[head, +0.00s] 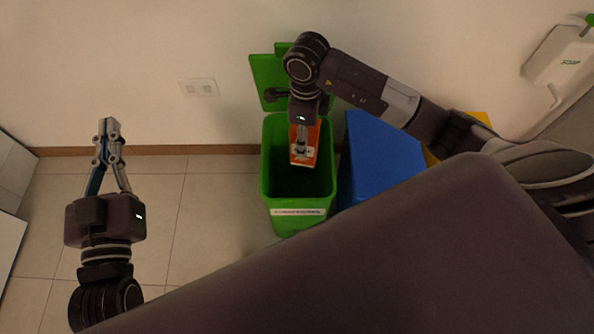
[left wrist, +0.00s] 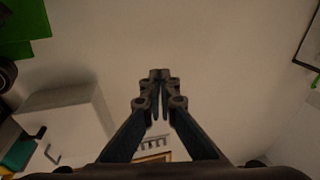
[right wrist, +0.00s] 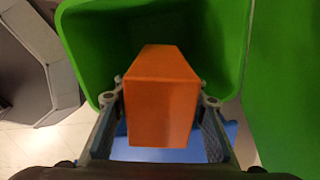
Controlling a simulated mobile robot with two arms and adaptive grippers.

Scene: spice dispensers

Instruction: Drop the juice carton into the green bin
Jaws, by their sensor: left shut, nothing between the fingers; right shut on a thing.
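The orange juice carton (head: 299,154) is held by my right gripper (head: 301,138) above the open mouth of the green bin (head: 300,217). In the right wrist view the orange carton (right wrist: 162,98) sits between both fingers, with the green bin (right wrist: 85,50) around and beyond it. The bin's green lid (head: 267,76) stands open against the wall. I cannot tell how far the carton reaches below the rim. My left gripper (head: 107,126) is shut and empty, far to the left of the bin. Its closed fingertips also show in the left wrist view (left wrist: 159,76).
A blue bin (head: 380,160) stands close to the right of the green one, with a yellow bin (head: 478,118) past it. A soap dispenser (head: 561,53) and a wall socket (head: 198,88) are on the wall. The tiled floor (head: 215,200) left of the bin is clear.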

